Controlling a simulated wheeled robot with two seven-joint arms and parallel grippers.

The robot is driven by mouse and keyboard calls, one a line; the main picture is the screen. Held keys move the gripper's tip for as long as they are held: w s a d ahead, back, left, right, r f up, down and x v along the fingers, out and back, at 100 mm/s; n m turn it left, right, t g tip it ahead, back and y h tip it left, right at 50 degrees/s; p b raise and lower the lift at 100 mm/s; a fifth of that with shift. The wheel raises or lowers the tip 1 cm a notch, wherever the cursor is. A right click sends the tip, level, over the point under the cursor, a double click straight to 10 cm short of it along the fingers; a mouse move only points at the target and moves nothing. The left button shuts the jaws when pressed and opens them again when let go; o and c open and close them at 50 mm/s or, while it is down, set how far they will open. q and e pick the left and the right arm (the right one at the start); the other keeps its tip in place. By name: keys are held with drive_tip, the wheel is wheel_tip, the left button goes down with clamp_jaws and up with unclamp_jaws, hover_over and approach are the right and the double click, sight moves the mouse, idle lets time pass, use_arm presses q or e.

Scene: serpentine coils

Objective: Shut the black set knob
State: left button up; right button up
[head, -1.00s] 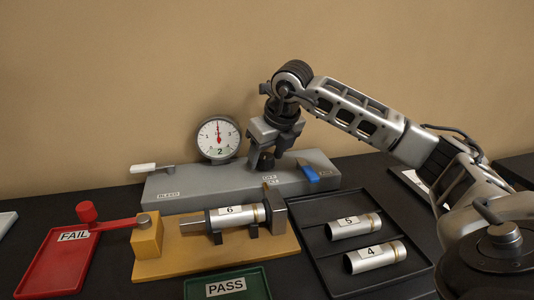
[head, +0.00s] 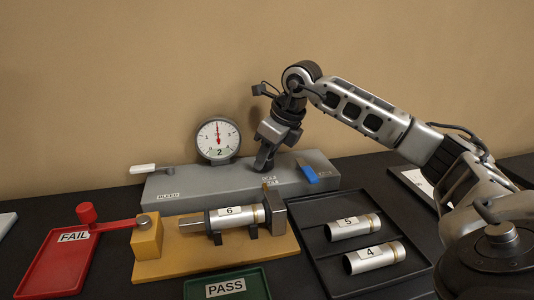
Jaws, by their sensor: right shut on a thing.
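My right gripper (head: 263,164) reaches down from the right to the top of the grey manifold block (head: 215,185). It is shut on the black set knob, which is mostly hidden by the fingers. The gripper is tilted, its fingers pointing down and a little left. A round gauge (head: 218,139) stands behind the block to the left, its needle pointing nearly straight up. The block also carries a white lever (head: 143,168) above the BLEED label and a blue lever (head: 308,174) at its right. My left gripper is not in view.
In front, a yellow fixture (head: 180,262) holds cylinder 6 (head: 232,217), with a red-knobbed lever (head: 88,213) beside it. A red FAIL tray (head: 45,270), a green PASS tray (head: 258,282) and a black tray (head: 325,270) with cylinders 5 and 4 surround it.

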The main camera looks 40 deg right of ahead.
drive_tip(key=o, duration=1)
drive_tip(key=shift+r, duration=0.1)
drive_tip(key=v, duration=1.5)
drive_tip(key=shift+s+d+r+p, duration=0.15)
drive_tip(key=shift+s+r+p, duration=0.1)
drive_tip(key=shift+r+p, duration=0.15)
drive_tip(key=shift+f, duration=0.1)
